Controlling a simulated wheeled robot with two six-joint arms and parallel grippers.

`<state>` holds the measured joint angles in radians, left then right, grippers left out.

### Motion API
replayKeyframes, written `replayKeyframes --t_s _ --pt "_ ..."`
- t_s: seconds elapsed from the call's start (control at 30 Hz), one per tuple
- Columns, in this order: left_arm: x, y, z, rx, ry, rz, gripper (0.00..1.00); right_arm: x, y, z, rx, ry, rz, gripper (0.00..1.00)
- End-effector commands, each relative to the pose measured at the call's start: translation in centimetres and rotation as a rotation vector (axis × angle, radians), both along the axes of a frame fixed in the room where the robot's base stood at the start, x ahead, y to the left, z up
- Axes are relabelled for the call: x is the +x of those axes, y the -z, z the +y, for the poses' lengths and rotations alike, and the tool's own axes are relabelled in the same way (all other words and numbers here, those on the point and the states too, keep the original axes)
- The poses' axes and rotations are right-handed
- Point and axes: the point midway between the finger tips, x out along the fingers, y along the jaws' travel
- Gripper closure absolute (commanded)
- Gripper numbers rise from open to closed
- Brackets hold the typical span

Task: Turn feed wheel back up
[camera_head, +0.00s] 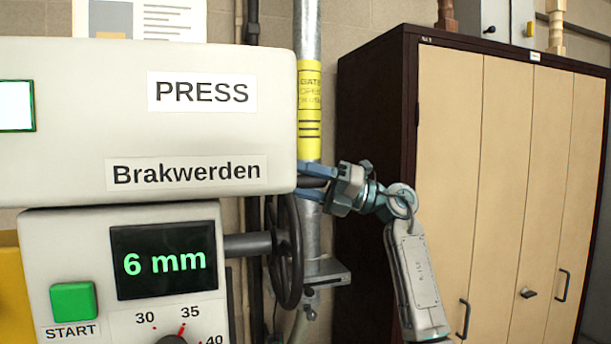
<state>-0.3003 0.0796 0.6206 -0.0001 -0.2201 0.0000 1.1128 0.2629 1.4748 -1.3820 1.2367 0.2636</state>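The feed wheel (286,252) is a black handwheel seen nearly edge-on. It sits on a grey shaft at the right side of the press, beside the display (163,260) that reads 6 mm. My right gripper (307,181) is at the top of the wheel, by the lower right corner of the press head. Its two blue fingers are apart, one above the other, with something dark between them. I cannot tell whether this is part of the wheel or whether the fingers press on it. The fingertips are partly hidden by the press head. My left gripper is out of view.
The press head (225,135) overhangs the wheel on the left. A grey vertical pipe (307,40) with a yellow label (310,100) stands behind my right gripper. A small metal bracket (326,273) is right of the wheel. A tall cabinet (500,180) fills the right side.

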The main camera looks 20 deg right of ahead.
Motion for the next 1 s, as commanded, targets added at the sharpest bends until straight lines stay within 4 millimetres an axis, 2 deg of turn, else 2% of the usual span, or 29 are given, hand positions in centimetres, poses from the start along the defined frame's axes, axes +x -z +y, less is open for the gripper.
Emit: replayKeyframes --t_s 0.57,1.0 --pt "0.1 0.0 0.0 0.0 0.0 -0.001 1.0 0.0 -0.1 -0.1 0.0 0.001 -0.001 0.53" --pt "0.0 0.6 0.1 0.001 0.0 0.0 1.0 -1.1 -0.1 -2.9 0.001 0.002 -0.003 0.53"
